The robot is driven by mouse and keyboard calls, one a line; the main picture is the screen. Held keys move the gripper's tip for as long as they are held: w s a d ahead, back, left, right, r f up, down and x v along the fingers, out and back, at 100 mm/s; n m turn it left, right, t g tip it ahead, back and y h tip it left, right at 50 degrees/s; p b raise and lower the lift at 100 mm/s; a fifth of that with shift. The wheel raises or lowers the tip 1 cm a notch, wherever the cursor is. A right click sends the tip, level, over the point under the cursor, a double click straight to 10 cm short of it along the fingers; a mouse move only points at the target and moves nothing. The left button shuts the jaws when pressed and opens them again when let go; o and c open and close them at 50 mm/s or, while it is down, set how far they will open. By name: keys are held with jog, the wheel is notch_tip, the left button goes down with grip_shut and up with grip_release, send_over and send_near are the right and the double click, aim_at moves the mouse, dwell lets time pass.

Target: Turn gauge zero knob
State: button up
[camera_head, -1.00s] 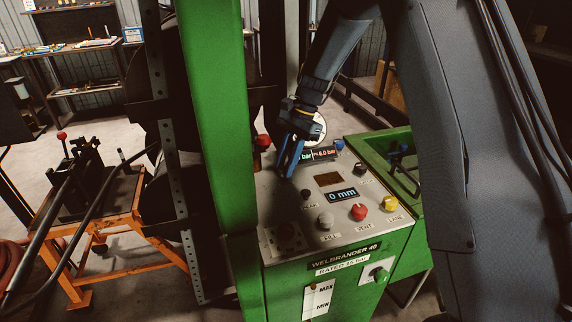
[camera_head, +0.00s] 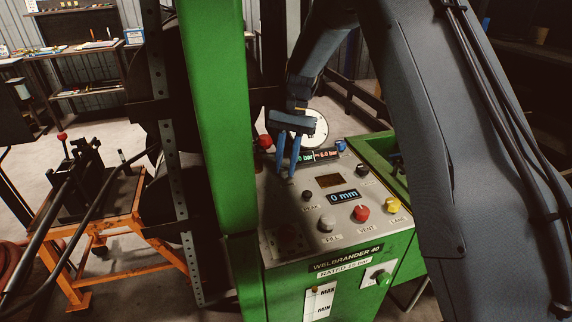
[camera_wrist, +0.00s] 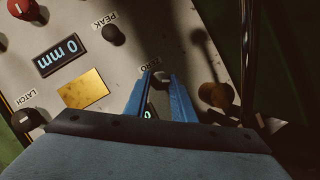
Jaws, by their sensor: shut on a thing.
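The gauge zero knob (camera_wrist: 161,77) is a small dark knob beside the ZERO label on the grey control panel. It sits between the tips of my gripper's blue fingers in the wrist view. My gripper (camera_wrist: 161,88) is shut on it. In the head view my gripper (camera_head: 287,172) points down at the back left of the panel (camera_head: 290,212), and its fingers hide the knob. The round white gauge (camera_head: 318,130) stands behind my gripper, partly covered by it. Its needle cannot be read.
The dark PEAK knob (camera_head: 307,195), the 0 mm display (camera_head: 343,196), grey FILL knob (camera_head: 326,222), red VENT knob (camera_head: 361,212) and yellow LANE knob (camera_head: 392,203) are on the panel. A red ball knob (camera_head: 264,141) is close left of my gripper. A green post (camera_head: 215,120) rises at left.

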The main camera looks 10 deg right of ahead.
jog(key=o, duration=1)
jog(key=shift+r, duration=0.1)
jog(key=b+v, duration=0.2)
jog(key=v, duration=0.5)
jog(key=shift+w+d+r, duration=0.1)
jog(key=shift+r, duration=0.2)
